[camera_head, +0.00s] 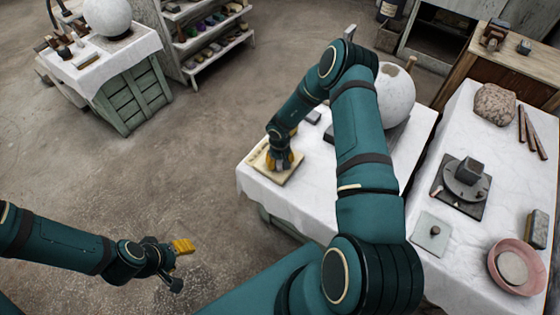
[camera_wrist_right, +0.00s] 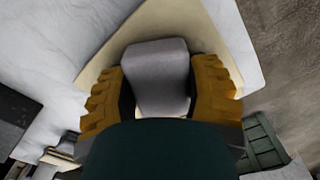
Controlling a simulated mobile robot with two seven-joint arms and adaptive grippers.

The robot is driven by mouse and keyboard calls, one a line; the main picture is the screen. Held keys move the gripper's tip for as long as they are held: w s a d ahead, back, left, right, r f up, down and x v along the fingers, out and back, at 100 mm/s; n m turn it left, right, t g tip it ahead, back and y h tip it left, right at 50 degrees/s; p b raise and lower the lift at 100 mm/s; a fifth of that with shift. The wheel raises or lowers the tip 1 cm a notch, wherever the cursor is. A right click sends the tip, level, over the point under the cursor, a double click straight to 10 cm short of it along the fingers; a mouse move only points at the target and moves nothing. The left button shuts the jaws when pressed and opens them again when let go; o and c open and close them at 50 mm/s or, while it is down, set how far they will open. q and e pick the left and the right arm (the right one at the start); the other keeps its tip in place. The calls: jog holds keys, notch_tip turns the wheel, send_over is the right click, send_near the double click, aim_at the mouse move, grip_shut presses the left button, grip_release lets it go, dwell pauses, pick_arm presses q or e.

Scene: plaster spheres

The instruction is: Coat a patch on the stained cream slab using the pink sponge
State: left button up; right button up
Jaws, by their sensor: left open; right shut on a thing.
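The cream slab (camera_head: 259,166) lies flat near the left corner of the white-covered table. In the right wrist view the slab (camera_wrist_right: 185,22) shows a tan area beside a paler strip. My right gripper (camera_head: 279,161) is low over the slab. In the right wrist view its yellow fingers (camera_wrist_right: 160,95) are shut on a pale greyish-mauve block, the sponge (camera_wrist_right: 161,72). The sponge lies over the slab; I cannot tell whether it touches. In the head view the gripper hides the sponge. My left gripper (camera_head: 177,264) is open and empty above the floor.
A white sphere (camera_head: 394,92) stands behind my right arm. On the right table are a pink bowl (camera_head: 530,283), a turntable (camera_head: 466,188), a square plate with a knob (camera_head: 425,238) and a rough stone (camera_head: 494,104). A green crate table (camera_head: 135,95) stands far left.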

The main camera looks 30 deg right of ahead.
jog(key=shift+w+d, duration=0.2)
jog(key=shift+w, duration=0.75)
jog(key=shift+s+a+p, duration=0.15)
jog(key=shift+s+p, duration=0.65)
jog(key=shift+s, duration=0.2)
jog(key=shift+s+a+f+p, duration=0.15)
jog(key=shift+s+p, duration=0.3)
jog(key=shift+s, duration=0.65)
jog(key=shift+w, duration=0.3)
jog(key=shift+c, duration=0.3)
jog(key=shift+w, duration=0.8)
jog(key=shift+w+d+b, duration=0.25)
jog(key=shift+w+b, duration=0.05)
jog(key=shift+w, duration=0.75)
jog(key=shift+s, duration=0.1)
